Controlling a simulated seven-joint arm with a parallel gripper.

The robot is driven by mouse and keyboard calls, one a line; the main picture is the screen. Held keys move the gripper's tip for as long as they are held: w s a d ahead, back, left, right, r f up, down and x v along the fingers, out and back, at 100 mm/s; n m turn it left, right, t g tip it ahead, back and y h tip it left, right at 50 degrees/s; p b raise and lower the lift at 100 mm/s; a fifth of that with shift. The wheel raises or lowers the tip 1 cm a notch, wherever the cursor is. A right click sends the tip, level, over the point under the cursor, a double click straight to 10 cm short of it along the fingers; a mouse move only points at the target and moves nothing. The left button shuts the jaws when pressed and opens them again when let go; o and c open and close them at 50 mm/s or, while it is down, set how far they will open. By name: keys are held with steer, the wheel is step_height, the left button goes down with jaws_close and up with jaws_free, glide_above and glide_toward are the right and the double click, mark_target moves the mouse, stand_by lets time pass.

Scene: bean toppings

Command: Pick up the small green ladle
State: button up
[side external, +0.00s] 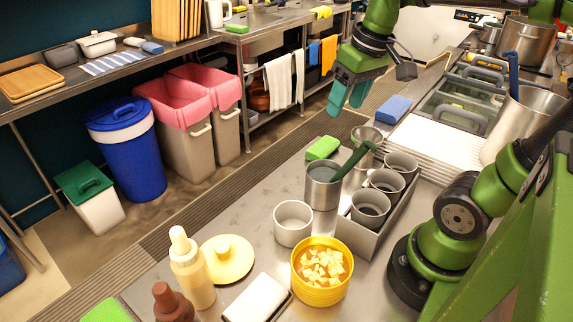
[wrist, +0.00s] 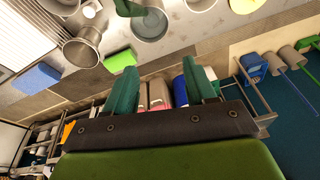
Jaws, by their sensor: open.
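The small green ladle (side external: 353,162) leans in a metal cup (side external: 322,190) on the steel counter, its dark green handle sticking up and to the right. Its bowl is hidden inside the cup. In the wrist view, part of the green handle (wrist: 129,8) shows at the top edge, by the cup (wrist: 151,24). My gripper (side external: 347,100) is open and empty, raised above and behind the cup, apart from the ladle. Its two green fingers (wrist: 160,88) are spread in the wrist view.
A metal tray (side external: 371,243) of cups stands right of the ladle's cup. Around it are another metal container (side external: 367,137), a green sponge (side external: 322,148), a white cup (side external: 293,223) and a yellow bowl (side external: 320,292) of cubes. The air around my gripper looks clear.

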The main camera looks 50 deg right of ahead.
step_height(320, 180, up, 3)
steer(key=s+d+n+g, duration=0.2)
steer(key=g, duration=0.1)
glide_above(353, 155)
steer(key=d, duration=0.1)
steer(key=shift+n, duration=0.3)
step_height(353, 155, down, 10)
steer(key=shift+f, duration=0.1)
steer(key=shift+w+d+f, duration=0.1)
steer(key=shift+f, duration=1.5)
steer(key=shift+w+f, duration=0.1)
steer(key=shift+f, duration=1.45)
jaws_close()
